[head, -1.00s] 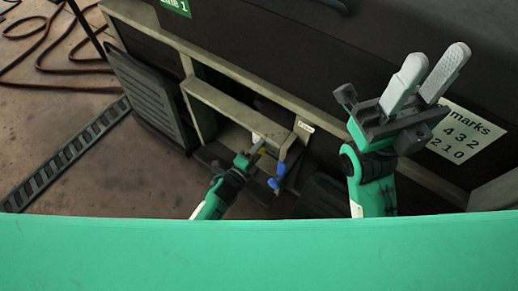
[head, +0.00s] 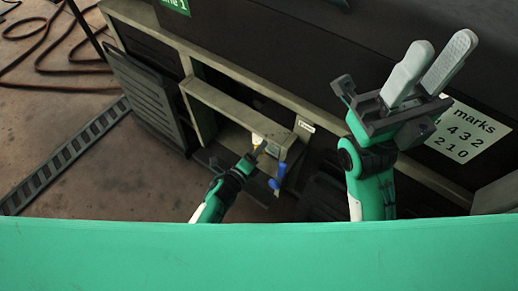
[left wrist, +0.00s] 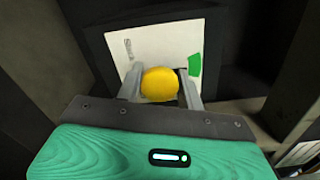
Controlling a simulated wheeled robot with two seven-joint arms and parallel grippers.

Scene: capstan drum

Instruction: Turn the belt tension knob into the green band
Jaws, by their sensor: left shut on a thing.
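The yellow belt tension knob (left wrist: 160,84) sits on a white plate (left wrist: 150,45) in the left wrist view. The green band (left wrist: 195,64) is a short patch on the plate, up and right of the knob. My left gripper (left wrist: 161,90) is shut on the knob, with one grey finger on each side. In the head view my left gripper (head: 259,149) reaches into the low recess of the machine, and its fingers largely hide the knob there. No pointer on the knob can be made out. My right gripper (head: 434,70) is open and empty, raised at the right.
A blue part (head: 280,174) hangs just right of my left gripper. A beige frame (head: 240,108) edges the recess. A marks sign (head: 465,130) is behind my right gripper. A hose (head: 50,40) and a dark slotted strip (head: 70,158) lie on the floor at left.

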